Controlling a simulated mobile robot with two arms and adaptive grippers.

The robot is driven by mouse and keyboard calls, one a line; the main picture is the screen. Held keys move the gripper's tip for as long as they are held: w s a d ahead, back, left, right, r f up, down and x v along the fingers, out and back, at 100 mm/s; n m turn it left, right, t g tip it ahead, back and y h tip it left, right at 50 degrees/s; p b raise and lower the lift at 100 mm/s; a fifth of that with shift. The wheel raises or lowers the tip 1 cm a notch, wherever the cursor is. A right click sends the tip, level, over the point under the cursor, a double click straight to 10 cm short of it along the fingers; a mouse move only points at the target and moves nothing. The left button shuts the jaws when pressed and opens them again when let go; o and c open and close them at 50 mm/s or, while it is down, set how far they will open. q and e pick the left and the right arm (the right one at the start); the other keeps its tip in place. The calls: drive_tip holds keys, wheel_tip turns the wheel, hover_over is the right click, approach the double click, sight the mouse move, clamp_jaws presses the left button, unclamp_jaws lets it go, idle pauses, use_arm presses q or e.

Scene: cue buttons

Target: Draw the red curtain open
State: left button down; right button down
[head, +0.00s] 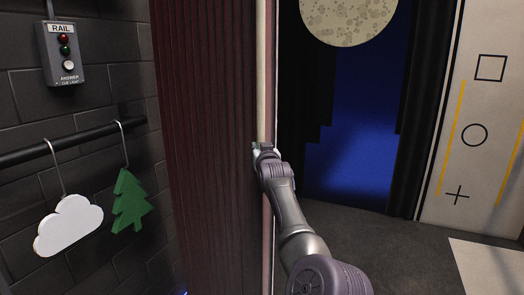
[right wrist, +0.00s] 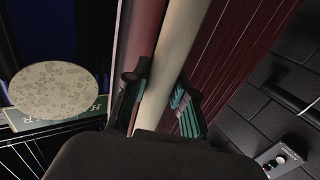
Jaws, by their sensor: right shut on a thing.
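The red curtain (head: 205,140) hangs in dark pleats at the left middle of the head view. A pale vertical pole (head: 261,70) runs along its right edge. My right gripper (head: 264,150) is at this pole, about halfway down the picture. In the right wrist view, the gripper (right wrist: 160,100) has one finger on each side of the cream pole (right wrist: 180,50) and is shut on it. The curtain's red pleats (right wrist: 240,60) show beside it. The fingertips are partly hidden in the head view. My left gripper is not in view.
A grey cue box (head: 60,52) marked RAIL hangs on the dark brick wall at left. A white cloud (head: 68,225) and a green tree (head: 130,202) hang from a black rail. Right of the curtain are a moon disc (head: 348,18), blue backdrop and open grey floor (head: 400,250).

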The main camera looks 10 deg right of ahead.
sight(261, 117)
drive_tip(key=c, duration=1.3)
unclamp_jaws()
drive_tip(key=shift+r, duration=0.2)
drive_tip(key=o, duration=0.4)
drive_tip(key=shift+f, duration=0.15)
wheel_tip(261, 117, up, 10)
